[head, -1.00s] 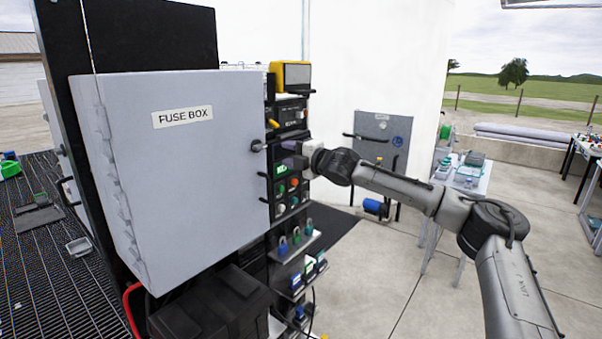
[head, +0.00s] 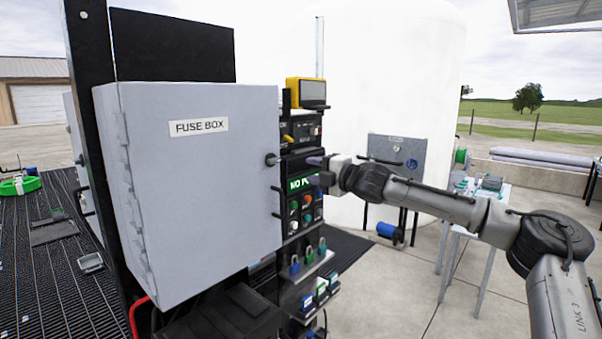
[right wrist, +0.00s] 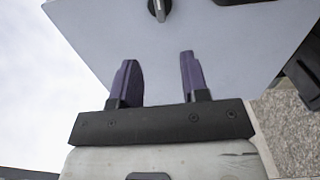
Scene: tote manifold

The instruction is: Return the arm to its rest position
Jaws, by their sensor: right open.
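My right arm (head: 440,200) reaches in from the right edge of the head view, and its right gripper (head: 316,162) is by the right edge of the fuse box door. In the right wrist view the right gripper (right wrist: 158,82) is open, with two purple fingers apart and nothing between them. The grey fuse box (head: 200,190) is closed. Its dark knob (head: 271,159) is left of the gripper in the head view. The knob (right wrist: 159,8) also shows beyond the fingertips in the right wrist view, apart from them. My left gripper is not in view.
Several padlocks (head: 308,258) hang below. A table (head: 487,207) stands behind my arm. Open concrete floor (head: 405,290) lies below the arm.

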